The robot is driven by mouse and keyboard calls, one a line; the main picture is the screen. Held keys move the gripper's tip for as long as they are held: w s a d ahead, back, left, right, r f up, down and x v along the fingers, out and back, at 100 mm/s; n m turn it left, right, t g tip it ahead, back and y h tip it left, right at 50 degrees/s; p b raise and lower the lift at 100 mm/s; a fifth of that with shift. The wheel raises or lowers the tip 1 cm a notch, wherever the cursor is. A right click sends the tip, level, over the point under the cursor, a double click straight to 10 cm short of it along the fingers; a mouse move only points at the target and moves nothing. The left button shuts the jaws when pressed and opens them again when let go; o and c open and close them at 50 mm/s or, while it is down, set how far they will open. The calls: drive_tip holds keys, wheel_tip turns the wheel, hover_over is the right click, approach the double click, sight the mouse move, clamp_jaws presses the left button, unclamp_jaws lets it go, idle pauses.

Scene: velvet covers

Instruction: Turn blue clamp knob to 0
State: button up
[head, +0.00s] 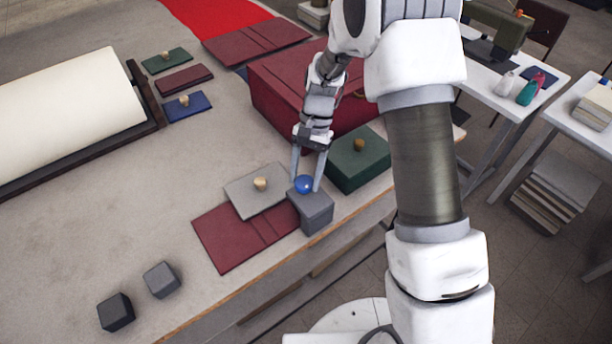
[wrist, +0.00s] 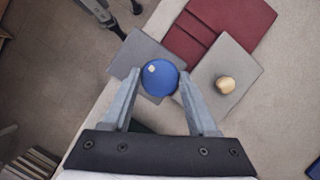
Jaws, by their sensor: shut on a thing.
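The blue clamp knob (head: 304,184) is round and sits on top of a grey block (head: 316,213) near the table's front edge. In the wrist view the knob (wrist: 160,77) shows a small pale mark at its upper left, and the grey block (wrist: 139,52) lies beneath it. My gripper (head: 306,182) reaches down from above with its two fingers on opposite sides of the knob. In the wrist view my gripper (wrist: 159,80) is shut on the knob. No numbers or scale can be read around the knob.
A grey board with a wooden knob (head: 260,184) lies left of the block, over a dark red cover (head: 228,240). A green box (head: 358,165) stands close at right, a large red box (head: 275,95) behind. Two dark cubes (head: 161,280) sit front left. The table's left middle is clear.

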drive_tip(key=shift+n+h, duration=0.5)
drive_tip(key=shift+n, duration=1.1)
drive_tip(key=o, duration=1.4)
drive_tip(key=shift+c, duration=0.2)
drive_tip(key=b+v, duration=0.1)
drive_tip(key=v, duration=1.6)
drive_tip(key=shift+w+a+r, duration=0.15)
drive_tip(key=shift+w+r, duration=0.05)
drive_tip(key=shift+w, duration=0.05)
